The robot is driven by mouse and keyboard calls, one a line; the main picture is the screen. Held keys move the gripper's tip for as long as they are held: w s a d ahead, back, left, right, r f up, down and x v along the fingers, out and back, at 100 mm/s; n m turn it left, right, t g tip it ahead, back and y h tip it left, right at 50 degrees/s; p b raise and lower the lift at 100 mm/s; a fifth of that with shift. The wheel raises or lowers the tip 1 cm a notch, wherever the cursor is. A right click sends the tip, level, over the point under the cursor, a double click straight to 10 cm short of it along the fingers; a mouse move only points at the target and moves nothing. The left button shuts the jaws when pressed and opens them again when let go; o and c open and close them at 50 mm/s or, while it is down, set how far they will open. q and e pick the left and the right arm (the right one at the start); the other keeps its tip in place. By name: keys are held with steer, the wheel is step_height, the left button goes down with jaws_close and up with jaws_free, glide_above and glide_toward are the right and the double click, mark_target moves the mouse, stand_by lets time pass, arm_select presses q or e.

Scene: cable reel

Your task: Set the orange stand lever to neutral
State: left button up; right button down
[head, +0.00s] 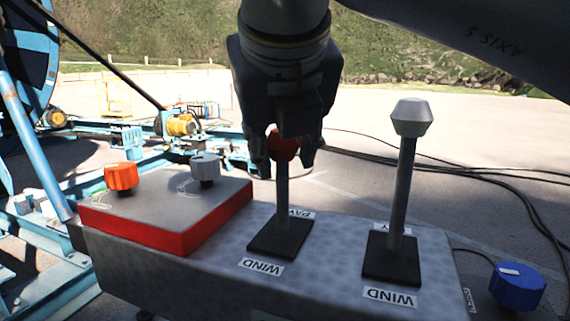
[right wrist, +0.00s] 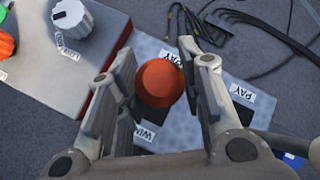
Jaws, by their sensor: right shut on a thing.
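The orange stand lever is a grey rod with an orange knob (head: 283,147) on a black base plate on the grey control box. It stands nearly upright, between a PAY label behind and a WIND label in front. My right gripper (head: 290,150) comes down from above, with its fingers around the knob. In the right wrist view the orange knob (right wrist: 160,83) sits between the two fingers; a small gap shows at its right side there. The rod below the knob is hidden in that view. My left gripper is not in view.
A second lever with a grey knob (head: 411,117) stands to the right. A red-edged panel (head: 165,215) with an orange dial (head: 121,176) and a grey dial (head: 205,168) lies to the left. A blue knob (head: 517,286) is at the far right. Cables (head: 480,175) lie on the ground behind.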

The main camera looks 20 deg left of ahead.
steer(key=shift+r, duration=0.15)
steer(key=c, duration=0.9)
jaws_free()
steer(key=shift+c, duration=0.2)
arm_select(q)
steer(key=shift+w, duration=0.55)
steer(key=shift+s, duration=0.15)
arm_select(e)
steer(key=v, duration=1.2)
steer(key=shift+f, duration=0.2)
